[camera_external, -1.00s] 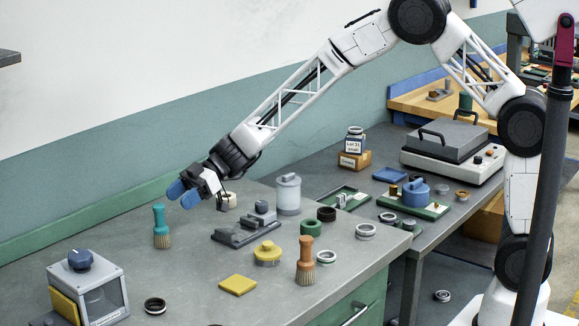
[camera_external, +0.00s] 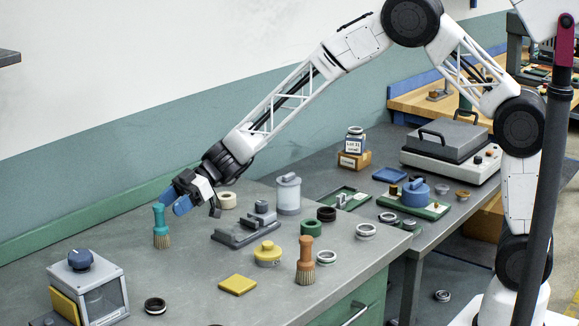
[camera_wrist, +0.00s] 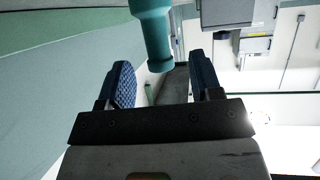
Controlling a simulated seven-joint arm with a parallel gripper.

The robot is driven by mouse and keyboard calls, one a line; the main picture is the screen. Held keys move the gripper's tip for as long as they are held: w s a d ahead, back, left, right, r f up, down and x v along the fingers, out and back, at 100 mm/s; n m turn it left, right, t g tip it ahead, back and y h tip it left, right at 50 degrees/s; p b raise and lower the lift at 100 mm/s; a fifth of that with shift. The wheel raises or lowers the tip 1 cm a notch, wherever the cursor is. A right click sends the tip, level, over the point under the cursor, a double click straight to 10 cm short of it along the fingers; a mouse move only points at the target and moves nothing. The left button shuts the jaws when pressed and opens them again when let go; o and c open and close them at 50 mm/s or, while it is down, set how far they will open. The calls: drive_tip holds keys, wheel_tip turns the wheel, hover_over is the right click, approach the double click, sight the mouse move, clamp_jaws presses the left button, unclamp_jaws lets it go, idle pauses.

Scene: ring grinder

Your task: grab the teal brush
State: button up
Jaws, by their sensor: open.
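The teal brush (camera_external: 159,221) stands upright on the grey bench, bristles down, at the left. Its teal handle also shows in the wrist view (camera_wrist: 154,32), at the top centre. My gripper (camera_external: 174,203) is open, its blue fingers close to the upper part of the brush handle. In the wrist view, my open gripper (camera_wrist: 160,78) has one finger on each side, with the handle end lined up with the gap between them. I cannot tell whether a finger touches the brush. Nothing shows held.
An orange brush (camera_external: 305,262) stands farther right. A grey fixture (camera_external: 243,229), a yellow knobbed part (camera_external: 267,254) and a yellow pad (camera_external: 238,285) lie between. A clear-sided box with a blue knob (camera_external: 88,285) stands front left. The bench around the teal brush is clear.

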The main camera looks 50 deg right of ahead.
sight(160, 228)
drive_tip(key=shift+x, duration=2.55)
drive_tip(key=c, duration=1)
drive_tip(key=shift+r, duration=4.95)
